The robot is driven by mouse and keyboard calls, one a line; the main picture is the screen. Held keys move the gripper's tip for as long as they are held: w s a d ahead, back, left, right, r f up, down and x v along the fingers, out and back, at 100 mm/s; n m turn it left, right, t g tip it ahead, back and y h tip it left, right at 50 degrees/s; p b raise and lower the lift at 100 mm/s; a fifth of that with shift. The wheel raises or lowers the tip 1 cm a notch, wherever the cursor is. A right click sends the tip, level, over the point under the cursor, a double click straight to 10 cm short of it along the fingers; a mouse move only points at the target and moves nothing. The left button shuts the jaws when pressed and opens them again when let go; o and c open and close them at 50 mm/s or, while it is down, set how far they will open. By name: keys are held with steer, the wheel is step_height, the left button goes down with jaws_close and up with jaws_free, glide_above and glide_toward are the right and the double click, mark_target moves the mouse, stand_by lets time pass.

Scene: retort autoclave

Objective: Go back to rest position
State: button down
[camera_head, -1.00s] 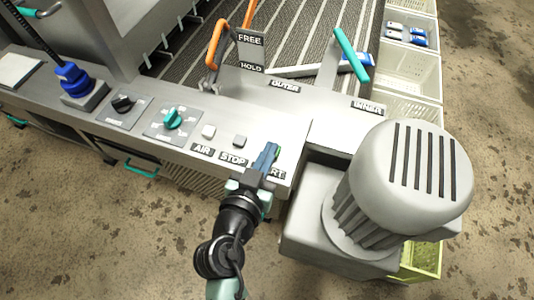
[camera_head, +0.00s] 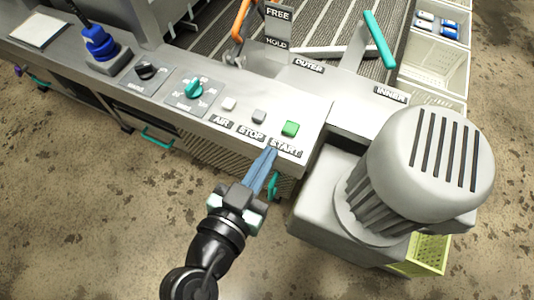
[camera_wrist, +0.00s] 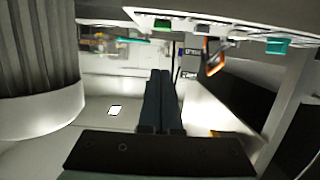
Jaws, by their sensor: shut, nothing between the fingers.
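My gripper (camera_head: 264,168) is shut and empty in the head view. Its blue fingertips are just in front of the START label (camera_head: 285,147), at the front edge of the control panel (camera_head: 215,112). Whether they touch the edge I cannot tell. The green START button (camera_head: 290,128) is in full view, with nothing over it. In the wrist view the dark closed fingers (camera_wrist: 160,85) point away from the camera, and the green button (camera_wrist: 162,25) shows at the top.
A large grey motor housing (camera_head: 425,165) stands right of my gripper. A teal handle (camera_head: 273,185) is close beside the fingers under the panel. Pale crates (camera_head: 432,85) stand at the far right. The floor (camera_head: 110,220) in front of the panel is clear.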

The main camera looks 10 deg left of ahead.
stand_by(0.6)
steer(key=w+d+r+t+y, duration=0.1)
steer(key=w+r+t, duration=0.3)
steer(key=r, duration=0.8)
steer(key=w+r+t+y, duration=0.15)
steer(key=w+r, duration=0.45)
steer(key=r, duration=0.7)
steer(key=s+r+n+t+p, duration=0.1)
steer(key=r+p, duration=0.3)
steer(key=r, duration=0.8)
steer(key=s+d+r+n+t+y+p, duration=0.1)
steer(key=s+r+t+p, duration=0.3)
steer(key=r, duration=0.9)
steer(key=s+d+r+n+t+y+p, duration=0.1)
steer(key=r+p, duration=0.4)
steer(key=r, duration=0.7)
steer(key=shift+s+r+n+t+p, duration=0.2)
steer(key=shift+s+n+t+p, duration=0.1)
steer(key=shift+s+t, duration=0.4)
steer(key=shift+d+f, duration=0.1)
